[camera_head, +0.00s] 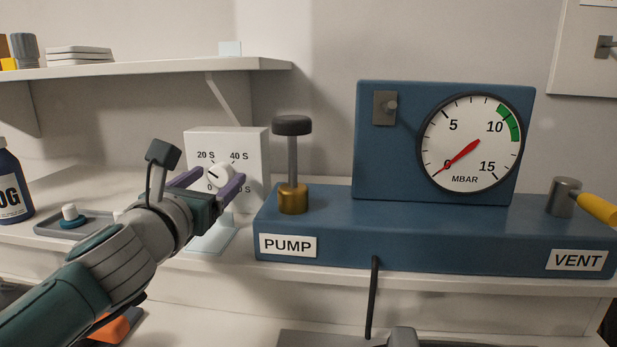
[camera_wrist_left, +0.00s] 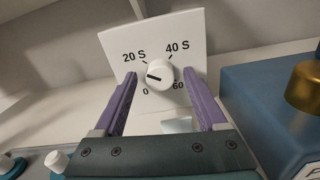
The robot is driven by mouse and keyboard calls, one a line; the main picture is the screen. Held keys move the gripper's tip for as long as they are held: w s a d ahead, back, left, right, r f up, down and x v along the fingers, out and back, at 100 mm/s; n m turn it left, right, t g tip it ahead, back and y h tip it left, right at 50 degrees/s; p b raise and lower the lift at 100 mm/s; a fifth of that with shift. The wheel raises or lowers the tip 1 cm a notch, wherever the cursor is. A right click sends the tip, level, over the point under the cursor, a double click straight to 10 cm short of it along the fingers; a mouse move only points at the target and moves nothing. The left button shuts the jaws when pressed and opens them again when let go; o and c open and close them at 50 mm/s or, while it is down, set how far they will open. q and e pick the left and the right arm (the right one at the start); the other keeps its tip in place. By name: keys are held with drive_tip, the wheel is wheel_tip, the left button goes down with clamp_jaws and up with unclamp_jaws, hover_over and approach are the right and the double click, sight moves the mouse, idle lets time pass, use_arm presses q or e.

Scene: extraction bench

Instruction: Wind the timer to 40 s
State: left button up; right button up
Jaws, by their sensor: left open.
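The timer is a white upright box (camera_head: 252,150) with a round white knob (camera_head: 221,175). The timer also shows in the wrist view (camera_wrist_left: 190,30), with marks 0, 20 S, 40 S and 60 around the knob (camera_wrist_left: 165,69). The knob's dark pointer line points left, between 0 and 20 S. My left gripper (camera_head: 214,180) is open in front of the timer. In the wrist view its purple fingers (camera_wrist_left: 159,75) are on either side of the knob, with gaps between them and it. My right gripper is not in view.
Right of the timer stands a blue pump unit (camera_head: 420,232) with a black-topped plunger (camera_head: 292,126), a gauge (camera_head: 470,143) near 0 and a yellow-handled vent (camera_head: 597,208). A grey tray (camera_head: 50,230) and a blue bottle (camera_head: 10,180) are at left. A shelf (camera_head: 150,67) hangs above.

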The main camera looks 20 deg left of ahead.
use_arm(q)
drive_tip(key=shift+c, duration=0.3)
clamp_jaws()
idle(1.3)
drive_tip(key=shift+o, duration=0.3)
unclamp_jaws()
drive_tip(key=p+v, duration=0.1)
drive_tip(key=v, duration=0.9)
drive_tip(key=shift+w, duration=0.1)
